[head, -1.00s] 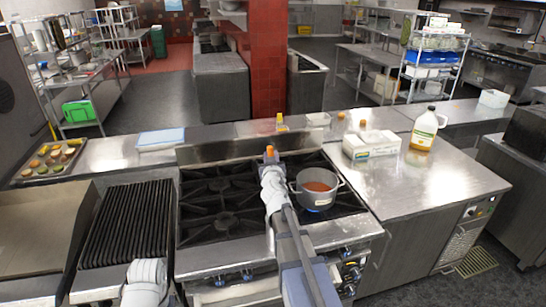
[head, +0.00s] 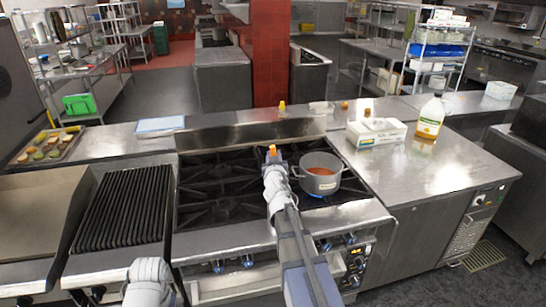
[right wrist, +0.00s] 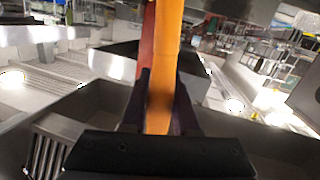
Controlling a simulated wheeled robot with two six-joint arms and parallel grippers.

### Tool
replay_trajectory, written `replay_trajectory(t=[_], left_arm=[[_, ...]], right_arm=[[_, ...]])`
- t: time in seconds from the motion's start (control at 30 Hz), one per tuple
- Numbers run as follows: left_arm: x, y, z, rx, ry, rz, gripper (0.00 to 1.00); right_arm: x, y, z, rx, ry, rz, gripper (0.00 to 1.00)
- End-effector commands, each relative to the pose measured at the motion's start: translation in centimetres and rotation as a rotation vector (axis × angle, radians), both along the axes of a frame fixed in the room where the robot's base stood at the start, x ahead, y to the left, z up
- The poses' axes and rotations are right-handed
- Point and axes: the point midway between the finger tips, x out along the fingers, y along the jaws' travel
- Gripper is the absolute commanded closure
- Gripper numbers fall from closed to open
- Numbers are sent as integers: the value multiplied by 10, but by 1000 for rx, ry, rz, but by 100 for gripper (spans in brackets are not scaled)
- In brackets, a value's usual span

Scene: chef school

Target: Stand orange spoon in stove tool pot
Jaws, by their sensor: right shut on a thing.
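The orange spoon (right wrist: 163,65) is upright between the fingers of my right gripper (right wrist: 160,112) in the right wrist view; its lower part is hidden by the gripper. In the head view only a small orange tip of it shows above my right gripper (head: 273,158), which is over the stove. A grey two-handled pot (head: 320,183) with a small label and orange-red contents stands on the stove, just right of the gripper; I cannot tell whether it is the tool pot. Part of my left arm shows at the bottom, but its gripper does not.
The stove's black grates (head: 222,195) are clear left of my right arm. A ridged grill (head: 125,207) lies further left. A tray of food (head: 50,146) sits far left.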

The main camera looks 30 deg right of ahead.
Motion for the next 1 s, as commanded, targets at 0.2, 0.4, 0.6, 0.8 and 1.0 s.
replay_trajectory(t=[0.2, 0.4, 0.6, 0.8, 1.0], left_arm=[[0, 0, -26, 1, 0, -2, 13], [0, 0, -45, 1, 0, -1, 13], [0, 0, -63, 1, 0, 0, 13], [0, 0, -72, 1, 0, 0, 13], [0, 0, -71, 0, 0, 0, 13]], right_arm=[[-1, -3, -26, -1, 0, 0, 100], [-1, -5, -45, 0, 0, 0, 100], [-2, -7, -63, -1, 0, -1, 100], [-2, -9, -72, -1, 0, -1, 100], [-2, -9, -71, -1, 0, 0, 100]])
